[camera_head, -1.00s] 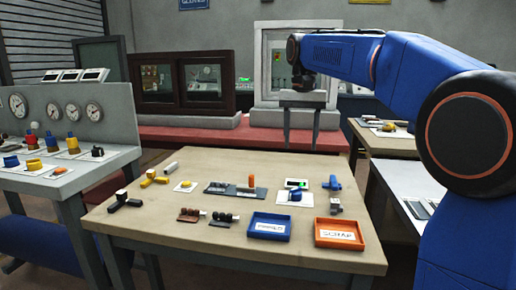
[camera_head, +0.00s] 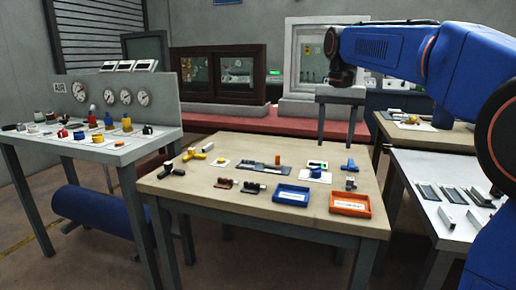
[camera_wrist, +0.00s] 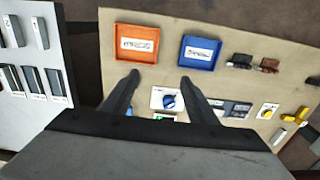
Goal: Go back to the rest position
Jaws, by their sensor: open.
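My gripper (camera_head: 337,130) hangs pointing down over the far right part of the wooden table (camera_head: 245,220) in the head view. Its two fingers are apart, with nothing between them. In the wrist view my gripper (camera_wrist: 155,85) also shows open, with a small white plate bearing a blue knob (camera_wrist: 170,101) visible between and below the fingers. The fingers appear clear of the table's things. My blue arm reaches in from the right.
An orange tray (camera_head: 350,210) and a blue tray (camera_head: 292,202) lie at the table's front right. Several small parts stand behind them. A gauge bench (camera_head: 100,150) is at the left, a white table (camera_head: 440,170) at the right. Framed windows (camera_head: 217,78) stand behind.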

